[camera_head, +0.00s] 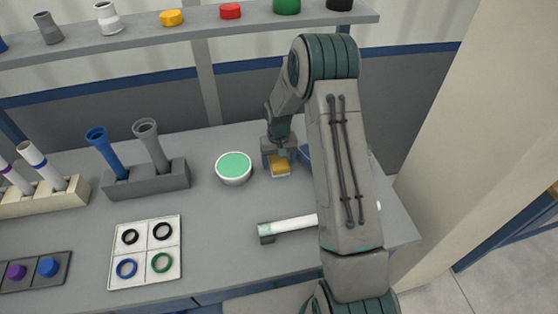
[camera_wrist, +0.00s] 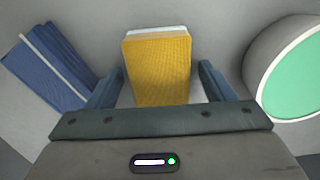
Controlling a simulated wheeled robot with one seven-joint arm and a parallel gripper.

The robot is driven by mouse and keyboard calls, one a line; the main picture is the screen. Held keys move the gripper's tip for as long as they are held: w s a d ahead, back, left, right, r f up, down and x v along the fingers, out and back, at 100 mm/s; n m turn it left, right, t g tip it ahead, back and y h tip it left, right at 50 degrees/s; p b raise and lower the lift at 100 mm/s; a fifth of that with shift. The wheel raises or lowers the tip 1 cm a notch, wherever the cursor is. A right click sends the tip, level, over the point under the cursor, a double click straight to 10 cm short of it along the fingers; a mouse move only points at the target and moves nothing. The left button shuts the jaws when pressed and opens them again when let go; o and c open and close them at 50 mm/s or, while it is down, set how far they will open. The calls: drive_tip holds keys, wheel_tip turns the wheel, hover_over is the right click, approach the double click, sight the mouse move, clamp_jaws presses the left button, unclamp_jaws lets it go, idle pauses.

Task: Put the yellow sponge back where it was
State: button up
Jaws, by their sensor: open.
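The yellow sponge (camera_head: 280,167) lies on the grey table, between a white bowl and my arm. In the wrist view the sponge (camera_wrist: 158,68) is a yellow block with a pale layer along its far edge. My gripper (camera_head: 277,158) points down at the sponge. In the wrist view my gripper (camera_wrist: 160,88) is open, with one finger on each side of the sponge and a gap on both sides. I cannot tell how high the fingertips are above the table. My arm hides part of the table to the right.
The white bowl with green inside (camera_head: 234,167) stands just left of the sponge. A blue block-like object (camera_wrist: 50,68) lies close to the left finger. A white tube (camera_head: 286,226) lies nearer the front. A grey holder with pipes (camera_head: 146,181) stands farther left. A shelf (camera_head: 230,24) runs behind.

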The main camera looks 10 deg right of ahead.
sight(278, 160)
drive_tip(key=s+r+b, duration=0.1)
drive_tip(key=s+r, duration=0.2)
drive_tip(key=r, duration=0.7)
drive_tip(key=s+r+b, duration=0.1)
drive_tip(key=s+r, duration=0.2)
drive_tip(key=r, duration=0.6)
drive_tip(key=s+r+t, duration=0.1)
drive_tip(key=s+r, duration=0.2)
drive_tip(key=s, duration=0.9)
drive_tip(key=s+r+t, duration=0.2)
drive_tip(key=s+r, duration=0.2)
drive_tip(key=s, duration=0.8)
drive_tip(key=shift+r, duration=0.3)
